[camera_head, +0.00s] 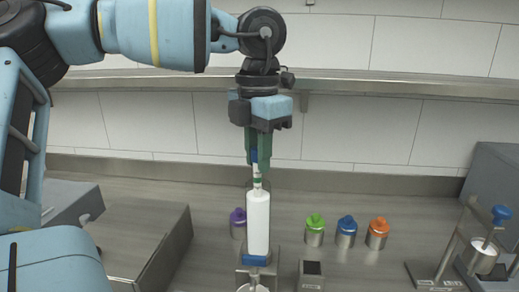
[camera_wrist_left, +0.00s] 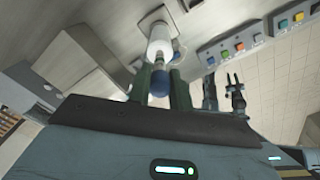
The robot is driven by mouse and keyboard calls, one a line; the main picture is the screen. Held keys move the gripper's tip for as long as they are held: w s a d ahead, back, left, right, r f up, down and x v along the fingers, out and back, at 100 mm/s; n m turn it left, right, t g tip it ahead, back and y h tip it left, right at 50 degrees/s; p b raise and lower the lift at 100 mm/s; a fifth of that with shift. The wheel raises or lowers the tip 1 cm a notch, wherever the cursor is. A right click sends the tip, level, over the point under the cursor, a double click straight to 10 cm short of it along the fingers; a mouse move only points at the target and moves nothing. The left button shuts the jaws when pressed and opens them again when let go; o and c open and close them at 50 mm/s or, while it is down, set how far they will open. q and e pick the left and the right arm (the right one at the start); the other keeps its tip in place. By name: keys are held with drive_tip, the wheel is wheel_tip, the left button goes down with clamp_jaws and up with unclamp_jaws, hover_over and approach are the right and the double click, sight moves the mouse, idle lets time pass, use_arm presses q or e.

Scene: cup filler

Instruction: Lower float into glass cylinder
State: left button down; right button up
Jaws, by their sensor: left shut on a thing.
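My left gripper (camera_head: 259,163) points down and is shut on the blue knob (camera_head: 254,156) of the float. Below the knob, the float's thin pale stem (camera_head: 257,183) with green bands runs down to the top of an upright white cylindrical body (camera_head: 258,222). I cannot tell whether this white body is part of the float or the glass cylinder itself. A blue collar (camera_head: 254,260) is at its lower end. In the left wrist view the knob (camera_wrist_left: 159,83) lies between the fingers, with the white body (camera_wrist_left: 160,42) beyond. My right gripper is not in view.
Metal cups with purple (camera_head: 238,217), green (camera_head: 315,222), blue (camera_head: 347,225) and orange (camera_head: 378,227) tops stand on the counter. A small dark-topped block (camera_head: 311,273) is front centre. A metal stand (camera_head: 482,250) is at the right. A shelf (camera_head: 400,84) runs behind.

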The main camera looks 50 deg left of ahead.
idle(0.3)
use_arm(q)
drive_tip(key=c, duration=1.2)
unclamp_jaws()
drive_tip(key=shift+r, duration=3.85)
